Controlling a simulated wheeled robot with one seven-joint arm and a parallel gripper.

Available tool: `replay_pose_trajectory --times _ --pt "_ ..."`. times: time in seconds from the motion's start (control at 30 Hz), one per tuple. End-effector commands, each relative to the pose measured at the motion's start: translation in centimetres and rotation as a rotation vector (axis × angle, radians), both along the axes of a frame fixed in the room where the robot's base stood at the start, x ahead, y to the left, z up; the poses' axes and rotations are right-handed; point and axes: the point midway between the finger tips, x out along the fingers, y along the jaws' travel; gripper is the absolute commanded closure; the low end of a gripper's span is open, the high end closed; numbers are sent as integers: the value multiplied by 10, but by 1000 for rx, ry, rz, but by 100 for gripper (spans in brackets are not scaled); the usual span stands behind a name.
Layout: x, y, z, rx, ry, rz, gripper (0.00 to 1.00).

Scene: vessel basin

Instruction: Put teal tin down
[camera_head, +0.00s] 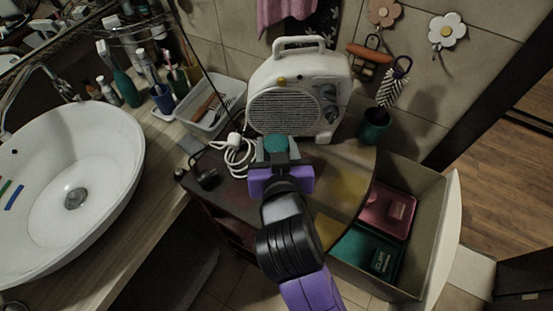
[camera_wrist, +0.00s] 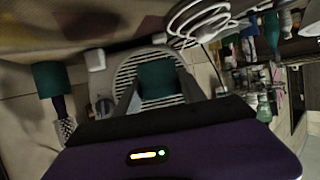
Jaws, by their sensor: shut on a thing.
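The teal tin (camera_head: 276,144) is between the two fingers of my gripper (camera_head: 277,153), which is shut on it. In the wrist view the tin (camera_wrist: 157,80) shows between the grey fingers (camera_wrist: 158,92), in front of the heater's grille. In the head view the tin appears over the back part of the dark cabinet top (camera_head: 325,180), just in front of the white fan heater (camera_head: 297,97). I cannot tell whether its underside touches the top. My gripper hides its near side.
A teal cup with a brush (camera_head: 374,127) stands right of the heater. A coiled white cable (camera_head: 236,155) lies left of the tin. An open drawer (camera_head: 432,225) holds pink and teal boxes. The basin (camera_head: 70,180) is at left. The cabinet top is clear at right.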

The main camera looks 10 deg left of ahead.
Motion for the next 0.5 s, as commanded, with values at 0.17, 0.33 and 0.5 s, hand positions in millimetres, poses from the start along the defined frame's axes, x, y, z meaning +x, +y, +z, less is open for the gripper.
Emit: replay_pose_trajectory --times 0.17,0.33,0.5 --pt "0 -1 -20 0 -1 -1 92" --pt "0 -1 -36 -2 2 -1 92" --pt "0 0 -59 -1 1 -1 92"
